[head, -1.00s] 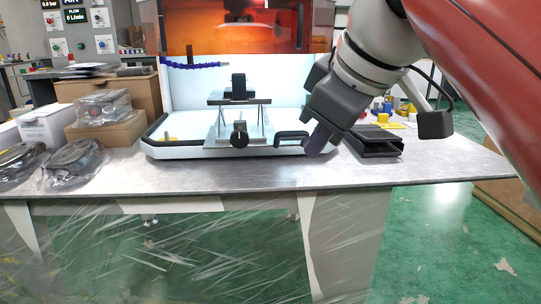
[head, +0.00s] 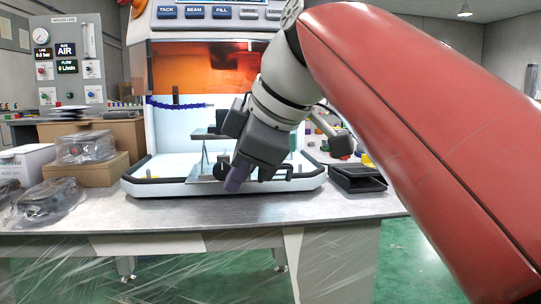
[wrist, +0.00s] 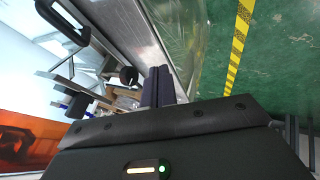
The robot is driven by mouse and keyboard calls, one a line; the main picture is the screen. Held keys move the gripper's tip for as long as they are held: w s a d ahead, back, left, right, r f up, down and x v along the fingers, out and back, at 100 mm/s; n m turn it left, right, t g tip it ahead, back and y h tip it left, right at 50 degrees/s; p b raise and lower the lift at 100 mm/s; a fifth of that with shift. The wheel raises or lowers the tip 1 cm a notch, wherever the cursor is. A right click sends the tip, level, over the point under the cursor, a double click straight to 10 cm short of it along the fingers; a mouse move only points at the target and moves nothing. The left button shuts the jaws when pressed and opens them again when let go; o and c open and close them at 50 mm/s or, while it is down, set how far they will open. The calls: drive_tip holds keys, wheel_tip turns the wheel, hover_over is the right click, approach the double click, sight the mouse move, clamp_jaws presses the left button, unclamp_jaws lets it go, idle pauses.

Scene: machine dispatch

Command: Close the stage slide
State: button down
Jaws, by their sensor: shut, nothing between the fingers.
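The stage slide is a white tray (head: 155,189) with black edge trim, sticking out from the front of the machine in the head view. It carries a grey metal stage with a black knob (head: 221,168), partly hidden by my arm. A black handle (head: 292,175) is on its front, right of the knob; a black handle also shows in the wrist view (wrist: 65,22). My gripper (head: 236,180) is shut and empty, its dark purple fingers pointing down at the tray's front, between knob and handle. In the wrist view the fingers (wrist: 158,86) are together; contact with the tray cannot be told.
The machine's orange window (head: 205,66) is above the slide. Boxes and a wrapped part (head: 86,146) stand on the table's left. A black open tray (head: 357,178) lies right of the slide. The table's front strip (head: 200,212) is clear.

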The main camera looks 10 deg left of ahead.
drive_tip(key=shift+w+a+r+p, duration=0.1)
drive_tip(key=shift+w+a+p, duration=0.1)
drive_tip(key=shift+w, duration=0.45)
drive_tip(key=shift+w+a+f+p, duration=0.1)
drive_tip(key=shift+w+a+p, duration=0.1)
drive_tip(key=shift+w, duration=0.45)
drive_tip(key=shift+w+a+r+p, duration=0.1)
drive_tip(key=shift+w+p, duration=0.1)
drive_tip(key=shift+w, duration=0.45)
drive_tip(key=w+a+p, duration=0.1)
drive_tip(key=w+p, duration=0.2)
drive_tip(key=w, duration=0.1)
drive_tip(key=w+a+p, duration=0.1)
drive_tip(key=w+p, duration=0.3)
drive_tip(key=w, duration=0.1)
drive_tip(key=w+a+p, duration=0.1)
drive_tip(key=w+p, duration=0.2)
drive_tip(key=w, duration=0.2)
drive_tip(key=shift+w+a+r, duration=0.1)
drive_tip(key=shift+w+a, duration=0.1)
drive_tip(key=shift+w+a+p, duration=0.1)
drive_tip(key=shift+w+p, duration=0.25)
drive_tip(key=shift+w, duration=0.25)
drive_tip(key=shift+s, duration=0.1)
